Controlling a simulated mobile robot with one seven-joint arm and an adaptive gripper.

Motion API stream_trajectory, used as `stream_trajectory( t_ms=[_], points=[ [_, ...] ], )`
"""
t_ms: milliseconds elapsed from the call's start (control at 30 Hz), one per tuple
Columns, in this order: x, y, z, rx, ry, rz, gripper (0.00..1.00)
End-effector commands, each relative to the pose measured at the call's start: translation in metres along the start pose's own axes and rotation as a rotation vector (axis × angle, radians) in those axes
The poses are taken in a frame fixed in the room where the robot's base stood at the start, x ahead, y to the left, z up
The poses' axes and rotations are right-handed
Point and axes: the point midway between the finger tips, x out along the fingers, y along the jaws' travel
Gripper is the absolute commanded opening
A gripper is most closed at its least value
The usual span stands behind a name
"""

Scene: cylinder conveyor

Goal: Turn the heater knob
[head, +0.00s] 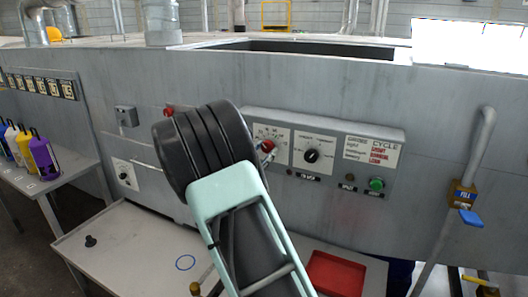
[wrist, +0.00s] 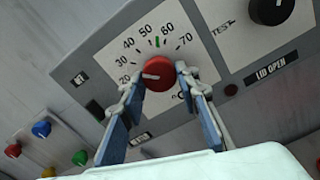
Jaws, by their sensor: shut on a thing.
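The red heater knob (wrist: 158,70) sits on a white dial plate with numbers running from about 20 to 70. Its white pointer line points left, toward the low numbers near 20. A green mark (wrist: 157,42) stands on the dial between 50 and 60. My gripper (wrist: 159,82) has one finger on each side of the knob and is shut on it. In the head view the red knob (head: 268,146) shows just right of my dark wrist, which hides most of the gripper (head: 263,151).
A black dial knob (head: 312,156) and a green button (head: 376,184) are on the same panel to the right. A red button (head: 169,111) is on the wall left.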

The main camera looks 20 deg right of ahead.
Motion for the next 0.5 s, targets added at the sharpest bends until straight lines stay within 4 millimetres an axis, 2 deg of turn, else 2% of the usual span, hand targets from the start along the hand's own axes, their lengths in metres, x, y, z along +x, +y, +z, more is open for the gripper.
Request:
stream_trajectory(
  t_ms=[267, 500],
  points=[
    [-0.0001, -0.0014, -0.0042, 0.066, -0.001, 0.000, 0.05],
    [0.0000, -0.0022, -0.0075, 0.212, -0.002, 0.001, 0.05]
  ],
)
